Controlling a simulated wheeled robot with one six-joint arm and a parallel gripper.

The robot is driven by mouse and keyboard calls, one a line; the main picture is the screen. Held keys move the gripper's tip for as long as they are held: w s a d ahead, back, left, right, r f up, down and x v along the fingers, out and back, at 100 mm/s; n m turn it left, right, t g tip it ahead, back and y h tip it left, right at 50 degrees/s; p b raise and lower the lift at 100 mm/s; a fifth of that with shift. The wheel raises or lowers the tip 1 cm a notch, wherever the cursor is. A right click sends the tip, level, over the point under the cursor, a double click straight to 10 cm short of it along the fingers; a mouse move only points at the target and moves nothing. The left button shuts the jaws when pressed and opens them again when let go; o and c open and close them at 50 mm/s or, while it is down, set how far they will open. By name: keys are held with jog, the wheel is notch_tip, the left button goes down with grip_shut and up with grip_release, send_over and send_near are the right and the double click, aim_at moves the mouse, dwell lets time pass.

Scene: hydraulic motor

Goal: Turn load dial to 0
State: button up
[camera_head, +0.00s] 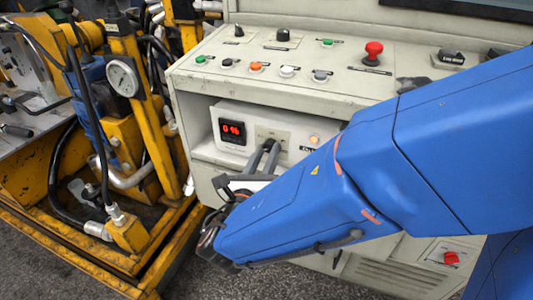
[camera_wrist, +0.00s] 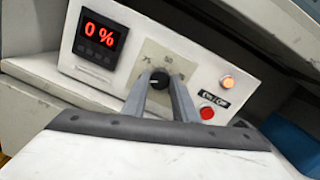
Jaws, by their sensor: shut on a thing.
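The load dial (camera_wrist: 159,79) is a small black knob on a pale square plate on the white panel box. The red display (camera_wrist: 100,35) beside it reads 0 % in the wrist view; it also shows in the head view (camera_head: 232,131). My gripper (camera_wrist: 160,84) has its two grey fingers on either side of the dial, shut on it. In the head view my gripper (camera_head: 268,147) reaches the panel from below, and its fingers hide the dial there.
An orange lamp (camera_wrist: 227,82) is lit right of the dial, with a red on/off button (camera_wrist: 207,112) below it. The console top (camera_head: 270,55) above overhangs the box and carries several buttons and a red mushroom button (camera_head: 373,50). A yellow machine frame (camera_head: 130,140) stands at left.

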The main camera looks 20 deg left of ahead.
jog(key=shift+f, duration=0.1)
dwell(0.5)
jog(key=o, duration=1)
jog(key=shift+o, duration=0.2)
jog(key=shift+s, duration=0.1)
jog(key=s, duration=1.7)
jog(key=shift+f, duration=0.4)
jog(key=shift+s, duration=0.2)
